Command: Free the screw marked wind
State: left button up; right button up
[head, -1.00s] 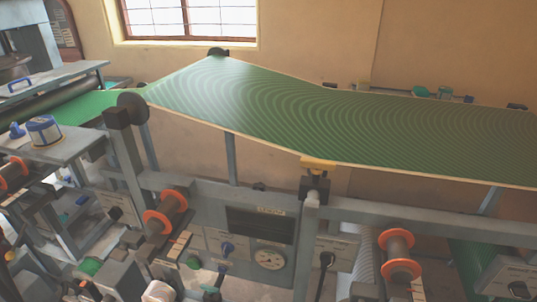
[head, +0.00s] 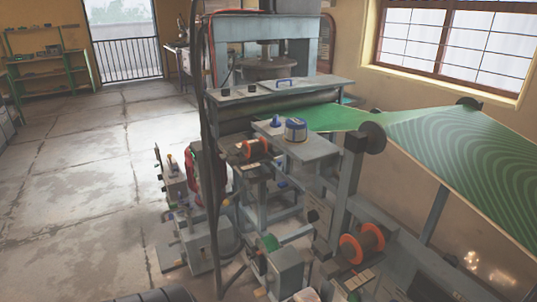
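I cannot pick out a screw marked wind, as the labels are too small to read here. The plate press machine (head: 284,90) stands at the centre, with a green striped web (head: 470,150) running off to the right. Two spools with orange flanges show on it, one upper (head: 254,149) and one lower right (head: 360,244). A grey box unit (head: 286,268) with a green part on its side is at the lower middle. Small fittings on the lower frame are too small to tell apart. Neither of my grippers is in view.
The concrete floor (head: 80,200) at left is open. A green rack (head: 50,55) stands far left beside a railed doorway (head: 122,50).

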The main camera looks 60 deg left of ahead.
aim_at(247, 260)
jog(key=u, duration=2)
jog(key=i+j+z, duration=0.6)
jog(key=i+j, duration=0.15)
jog(key=j, duration=0.25)
jog(key=i+j+z, duration=0.15)
jog(key=j, duration=0.25)
jog(key=i+j+z, duration=0.2)
jog(key=j, duration=0.2)
